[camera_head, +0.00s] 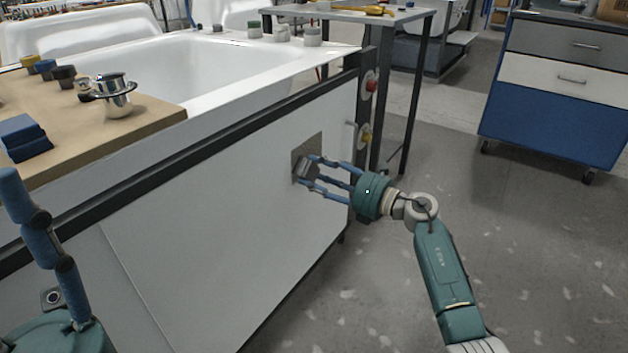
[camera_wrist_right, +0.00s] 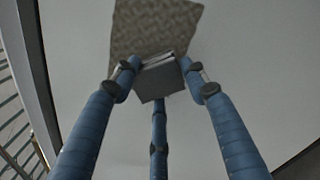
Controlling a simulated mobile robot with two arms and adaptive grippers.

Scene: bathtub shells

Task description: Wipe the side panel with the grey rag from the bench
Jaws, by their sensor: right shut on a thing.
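The white side panel (camera_head: 215,190) runs along the front of the tub, below a dark rail. A brownish-grey patch (camera_head: 313,144) marks it near its right end; the patch also shows in the right wrist view (camera_wrist_right: 150,28). My right gripper (camera_head: 308,172) is shut on the folded grey rag (camera_wrist_right: 160,80) and holds it at the panel, over the patch's lower part. Whether the rag touches the panel is unclear. My left gripper (camera_head: 45,250) shows only partly at the left edge; its fingertips' grip cannot be made out.
A red knob (camera_head: 371,85) and a yellow one (camera_head: 366,135) stick out right of the panel. A blue drawer cabinet (camera_head: 545,100) stands right; the floor between is clear.

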